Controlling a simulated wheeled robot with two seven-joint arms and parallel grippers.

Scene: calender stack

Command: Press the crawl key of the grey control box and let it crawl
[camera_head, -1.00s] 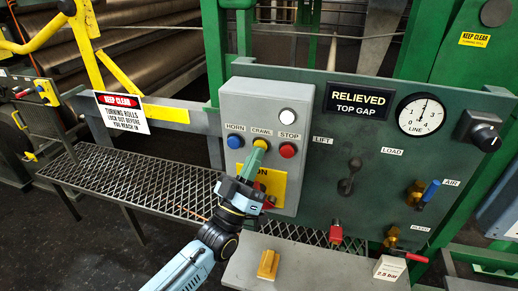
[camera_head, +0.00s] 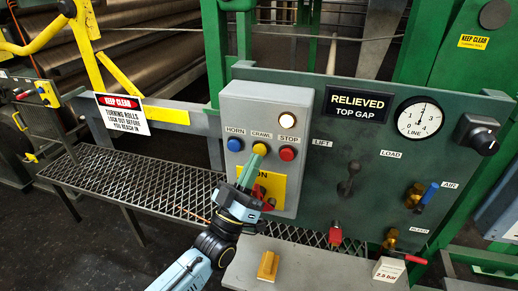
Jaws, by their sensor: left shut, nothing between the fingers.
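The grey control box (camera_head: 235,105) stands left of centre, fixed on the green panel. Its yellow crawl key (camera_head: 260,149) sits between a blue horn key (camera_head: 235,144) and a red stop key (camera_head: 287,154). The round lamp (camera_head: 287,121) above them glows warm white. My left gripper (camera_head: 254,158) is shut and empty, its green fingertips pointing up at the lower edge of the crawl key. I cannot tell whether they press it. The gripper covers part of a yellow plate (camera_head: 273,187) and a red switch below. My right gripper is not in view.
The green panel (camera_head: 325,175) carries a RELIEVED sign (camera_head: 358,104), a line gauge (camera_head: 420,117), and several valves and levers. Large rolls (camera_head: 150,60) lie behind a yellow guard and a keep-clear sign (camera_head: 123,113). A mesh step (camera_head: 130,180) runs below.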

